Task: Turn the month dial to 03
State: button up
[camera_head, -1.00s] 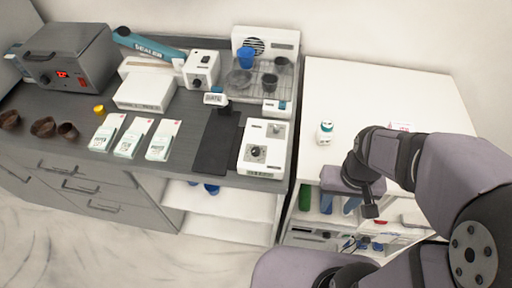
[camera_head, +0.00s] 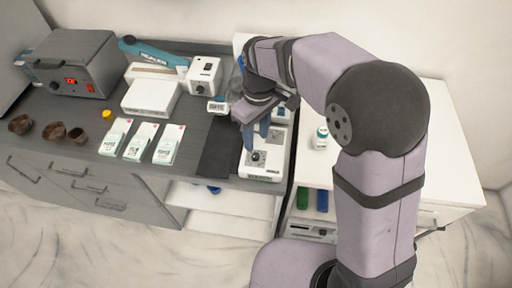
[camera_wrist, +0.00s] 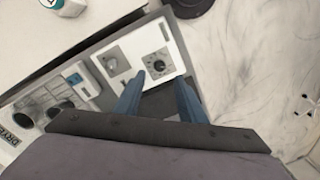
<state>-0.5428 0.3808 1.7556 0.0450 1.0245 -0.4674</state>
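A white box-shaped device (camera_head: 263,172) stands at the right end of the dark counter, with a round black dial (camera_head: 256,157) on its top face. In the wrist view the device (camera_wrist: 124,46) shows the dial (camera_wrist: 158,63) with marks around it, too small to read. I cannot tell which month it points to. My gripper (camera_head: 257,130) is above the device, pointing down. In the wrist view my gripper (camera_wrist: 161,80) is open, its two blue fingers apart with nothing between them. The dial appears just beyond the fingertips, and I see no contact.
A dark mat (camera_head: 217,148) lies left of the device. A small white display box (camera_head: 217,105) and a sealer (camera_head: 152,52) are behind. A white table (camera_head: 345,150) with a small bottle (camera_head: 320,138) is at right.

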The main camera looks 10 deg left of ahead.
aim_at(256, 155)
jog(key=shift+s+f+p, duration=0.1)
jog(key=shift+f+p, duration=1)
jog(key=shift+f, duration=2.6)
grip_shut()
